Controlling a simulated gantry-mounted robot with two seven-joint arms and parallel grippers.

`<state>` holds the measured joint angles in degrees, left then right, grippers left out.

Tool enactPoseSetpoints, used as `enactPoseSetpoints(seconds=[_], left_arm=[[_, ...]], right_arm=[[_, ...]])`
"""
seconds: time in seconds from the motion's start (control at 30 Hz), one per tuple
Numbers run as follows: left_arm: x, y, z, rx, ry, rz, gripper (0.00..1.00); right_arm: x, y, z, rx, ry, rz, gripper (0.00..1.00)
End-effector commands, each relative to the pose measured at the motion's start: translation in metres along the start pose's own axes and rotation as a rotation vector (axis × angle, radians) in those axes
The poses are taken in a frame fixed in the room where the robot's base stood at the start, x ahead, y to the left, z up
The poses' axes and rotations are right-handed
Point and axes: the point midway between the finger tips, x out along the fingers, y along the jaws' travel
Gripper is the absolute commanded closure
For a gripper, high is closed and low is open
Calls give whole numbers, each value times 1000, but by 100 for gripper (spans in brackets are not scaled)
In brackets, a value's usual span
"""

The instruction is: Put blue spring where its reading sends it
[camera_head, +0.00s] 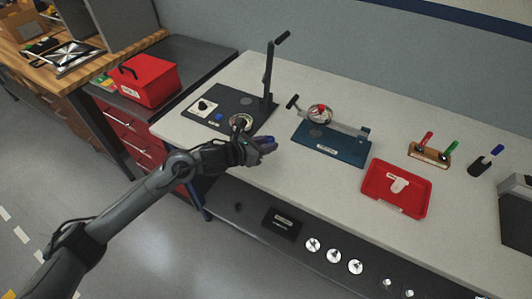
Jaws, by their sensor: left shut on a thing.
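My left gripper (259,150) is shut on the blue spring (267,144), which looks like a small blue-violet piece at the fingertips. The gripper holds it over the front left part of the light worktable (285,173), just right of a black-based lever stand (243,107). The piece is small, so its coils cannot be made out. The stand has a tall upright with a handle, a round dial partly behind my wrist and a blue round spot. A blue-based fixture (328,143) with a round dial and a lever stands to the right. My right gripper is not in view.
A red tray (413,207) with a white piece, a wooden rack (428,154) with red and green handles, and a black holder (478,166) with a blue item stand further right. A black box (517,215) is at the right edge. A red toolbox (147,82) sits left.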

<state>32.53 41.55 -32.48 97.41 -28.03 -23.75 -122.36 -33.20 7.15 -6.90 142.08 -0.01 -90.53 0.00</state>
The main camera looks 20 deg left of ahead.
Motion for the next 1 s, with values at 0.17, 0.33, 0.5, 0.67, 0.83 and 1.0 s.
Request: enactPoseSetpoints(seconds=[0.17, 0.33, 0.5, 0.67, 0.83, 1.0], left_arm=[[6, -1, -14, -3, 2, -2, 100], [14, -1, -34, -3, 1, -1, 100], [15, 0, -36, 0, -1, -1, 100], [15, 0, -37, 0, -1, 0, 100], [16, 0, -40, 0, 0, 0, 67], [16, 0, -39, 0, 0, 0, 44]], right_arm=[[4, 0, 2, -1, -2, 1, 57], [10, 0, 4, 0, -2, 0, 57], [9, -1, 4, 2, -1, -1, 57], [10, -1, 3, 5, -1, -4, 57], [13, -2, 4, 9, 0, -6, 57], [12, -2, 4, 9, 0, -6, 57]])
